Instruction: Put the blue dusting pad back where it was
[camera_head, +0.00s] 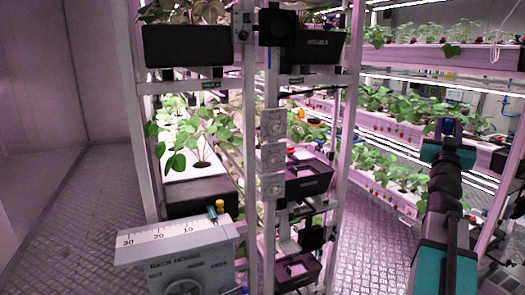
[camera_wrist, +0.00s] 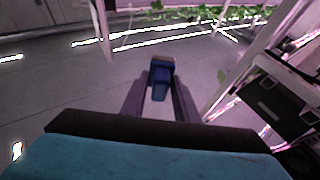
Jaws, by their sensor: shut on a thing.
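My gripper (camera_wrist: 160,88) is shut on the blue dusting pad (camera_wrist: 161,76) in the wrist view. The pad is a small blue block with a brownish edge at its far end, held between the two dark fingertips above the floor. In the head view my arm rises at the right, and its gripper end (camera_head: 449,128) stands in front of the planted shelves. A small dark blue patch shows there, too small to make out clearly.
A metal rack (camera_head: 352,100) with black trays (camera_head: 187,46) stands left of my arm. A grey box with a scale (camera_head: 180,255) is at its front, with a small yellow and teal item (camera_head: 217,209) on top. Long plant shelves (camera_head: 440,57) run behind. Floor (camera_head: 365,235) is clear between.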

